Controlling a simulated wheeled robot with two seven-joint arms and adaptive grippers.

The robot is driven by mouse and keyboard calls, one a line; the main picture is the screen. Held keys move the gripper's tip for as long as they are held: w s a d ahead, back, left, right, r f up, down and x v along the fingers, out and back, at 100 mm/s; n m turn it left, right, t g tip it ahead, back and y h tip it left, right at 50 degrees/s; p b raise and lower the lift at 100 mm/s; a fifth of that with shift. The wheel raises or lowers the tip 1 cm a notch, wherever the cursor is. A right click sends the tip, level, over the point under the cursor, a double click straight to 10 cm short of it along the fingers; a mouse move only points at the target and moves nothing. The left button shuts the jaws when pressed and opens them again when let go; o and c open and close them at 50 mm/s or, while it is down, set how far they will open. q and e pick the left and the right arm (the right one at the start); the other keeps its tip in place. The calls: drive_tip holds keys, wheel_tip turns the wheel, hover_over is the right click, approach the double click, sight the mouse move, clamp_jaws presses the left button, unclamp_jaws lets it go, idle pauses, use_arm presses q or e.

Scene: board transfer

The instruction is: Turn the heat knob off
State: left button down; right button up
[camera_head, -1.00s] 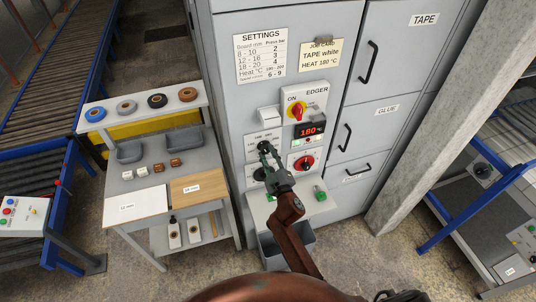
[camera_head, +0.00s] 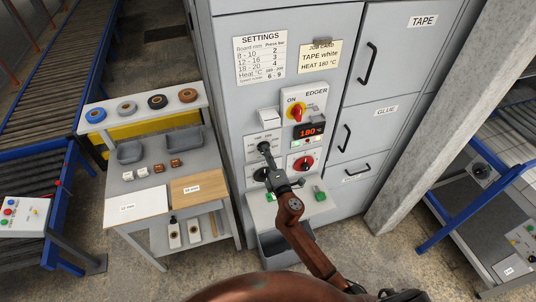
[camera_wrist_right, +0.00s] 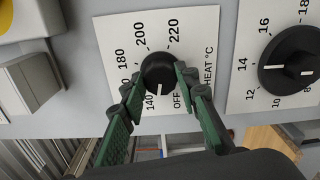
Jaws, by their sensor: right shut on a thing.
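The heat knob (camera_wrist_right: 158,68) is round and black on a white plate marked 140 to 220, HEAT °C and OFF. Its white pointer line points down in the right wrist view, between 140 and OFF. My right gripper (camera_wrist_right: 156,80) has its green fingers on either side of the knob and is shut on it. In the head view the right gripper (camera_head: 269,160) reaches up to the heat knob (camera_head: 264,147) on the edger's front and partly covers its plate. The display (camera_head: 309,130) reads 180 in red. My left gripper is not seen.
A second black dial (camera_wrist_right: 291,62), numbered in the teens, is close beside it. A red knob (camera_head: 306,163) and the red ON switch (camera_head: 297,112) are to the right. A grey ledge (camera_head: 315,203) juts out below. A board table (camera_head: 160,160) stands left.

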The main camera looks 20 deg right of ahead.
drive_tip(key=shift+n+p, duration=0.85)
drive_tip(key=shift+n, duration=2.65)
drive_tip(key=o, duration=1.2)
drive_tip(key=shift+c, duration=0.2)
drive_tip(key=shift+s, duration=0.1)
drive_tip(key=s, duration=1.1)
drive_tip(key=shift+s+d, duration=0.15)
drive_tip(key=shift+s, duration=0.25)
